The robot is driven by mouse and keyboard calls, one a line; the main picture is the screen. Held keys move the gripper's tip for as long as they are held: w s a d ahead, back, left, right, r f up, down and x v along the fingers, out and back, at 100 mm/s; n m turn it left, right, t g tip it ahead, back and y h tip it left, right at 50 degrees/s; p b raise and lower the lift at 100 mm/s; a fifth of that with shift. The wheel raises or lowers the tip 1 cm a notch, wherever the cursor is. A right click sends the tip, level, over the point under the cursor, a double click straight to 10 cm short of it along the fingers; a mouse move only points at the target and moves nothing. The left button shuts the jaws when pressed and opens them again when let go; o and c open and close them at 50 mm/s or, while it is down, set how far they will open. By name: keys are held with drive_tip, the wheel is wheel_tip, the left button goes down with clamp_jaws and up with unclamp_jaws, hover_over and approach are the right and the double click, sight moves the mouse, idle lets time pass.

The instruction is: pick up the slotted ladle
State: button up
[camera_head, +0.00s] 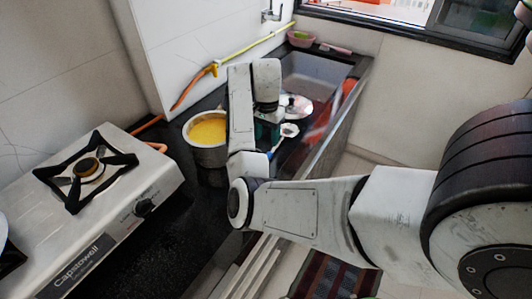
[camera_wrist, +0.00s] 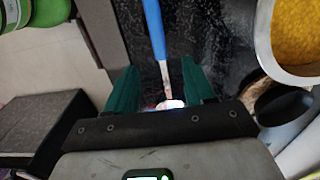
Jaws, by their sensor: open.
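The slotted ladle has a blue handle (camera_wrist: 153,25) and a metal shaft. In the wrist view the shaft runs down between my two green fingers toward a pale end at the palm. My gripper (camera_wrist: 161,85) is open, with a finger on each side of the shaft. I cannot tell how far above the counter the fingers are. In the head view my gripper (camera_head: 268,132) is partly hidden by my arm. A pale ladle head (camera_head: 289,130) and a bit of blue handle show just right of it.
A steel pot (camera_head: 206,156) of yellow food stands close left of my gripper, and its rim (camera_wrist: 266,45) is at the wrist view's right. A gas stove (camera_head: 150,181) is at the left. A sink (camera_head: 312,75) and a pink basket (camera_head: 301,39) lie behind.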

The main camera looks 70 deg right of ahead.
sight(267, 158)
drive_tip(key=shift+s+a+f, duration=0.1)
drive_tip(key=shift+a+f, duration=0.15)
drive_tip(key=shift+f, duration=0.8)
drive_tip(key=shift+d+f, duration=0.15)
drive_tip(key=shift+f, duration=0.45)
drive_tip(key=f, duration=0.3)
drive_tip(key=f+p, duration=0.1)
drive_tip(key=f, duration=0.1)
drive_tip(key=shift+a, duration=0.25)
clamp_jaws()
